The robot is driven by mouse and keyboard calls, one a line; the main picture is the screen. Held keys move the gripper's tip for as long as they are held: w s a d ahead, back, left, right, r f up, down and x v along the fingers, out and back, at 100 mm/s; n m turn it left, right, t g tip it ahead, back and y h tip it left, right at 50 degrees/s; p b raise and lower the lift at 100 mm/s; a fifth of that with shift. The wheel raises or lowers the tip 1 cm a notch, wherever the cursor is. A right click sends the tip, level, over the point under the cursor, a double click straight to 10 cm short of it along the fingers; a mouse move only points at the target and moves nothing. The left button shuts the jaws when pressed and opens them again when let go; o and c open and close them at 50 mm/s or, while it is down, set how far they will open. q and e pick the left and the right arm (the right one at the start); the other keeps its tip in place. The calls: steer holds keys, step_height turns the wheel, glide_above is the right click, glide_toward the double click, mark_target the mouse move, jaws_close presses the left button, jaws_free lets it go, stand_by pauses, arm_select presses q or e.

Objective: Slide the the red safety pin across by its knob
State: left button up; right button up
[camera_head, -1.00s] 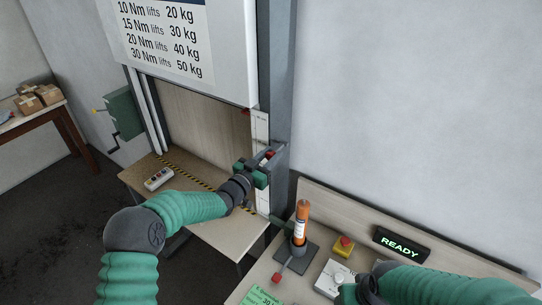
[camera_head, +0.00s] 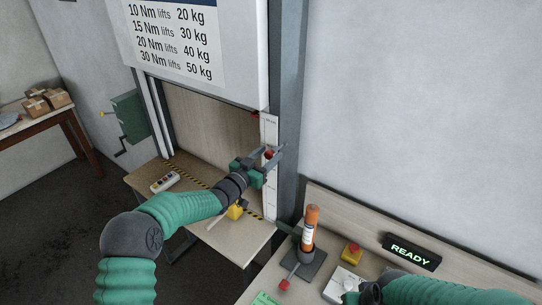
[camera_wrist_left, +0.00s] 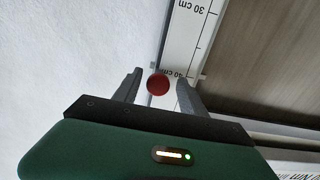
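The red safety pin's round knob (camera_wrist_left: 158,85) shows in the left wrist view in front of a white scale strip, near its 40 cm mark. In the head view the knob (camera_head: 269,154) is small and partly covered by my gripper. My left gripper (camera_wrist_left: 158,90) has its two fingers apart, one on each side of the knob, with gaps between knob and fingers. In the head view the left gripper (camera_head: 270,158) is at the shutter's right guide. The pin's shaft is hidden. My right gripper (camera_head: 362,293) is at the bottom edge, its fingers mostly hidden.
The shutter (camera_head: 200,50) hangs above a table (camera_head: 240,238) holding a button box (camera_head: 165,181) and a yellow object (camera_head: 236,211). On the right bench stand an orange cylinder (camera_head: 310,228) in a holder, a yellow-red button (camera_head: 352,252) and a READY display (camera_head: 411,251).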

arm_select(q)
steer(key=shift+w+a+f, duration=0.1)
steer(key=shift+w+a, duration=0.05)
steer(key=shift+a, duration=0.2)
steer(key=b+v, duration=0.6)
steer(key=v, duration=1.1)
steer(key=shift+a, duration=0.15)
arm_select(e)
step_height(320, 180, down, 6)
steer(key=a, duration=0.1)
steer(key=shift+w+f, duration=0.15)
steer(key=shift+f, duration=0.05)
arm_select(q)
steer(key=shift+d, duration=0.3)
arm_select(e)
steer(key=shift+d, duration=0.2)
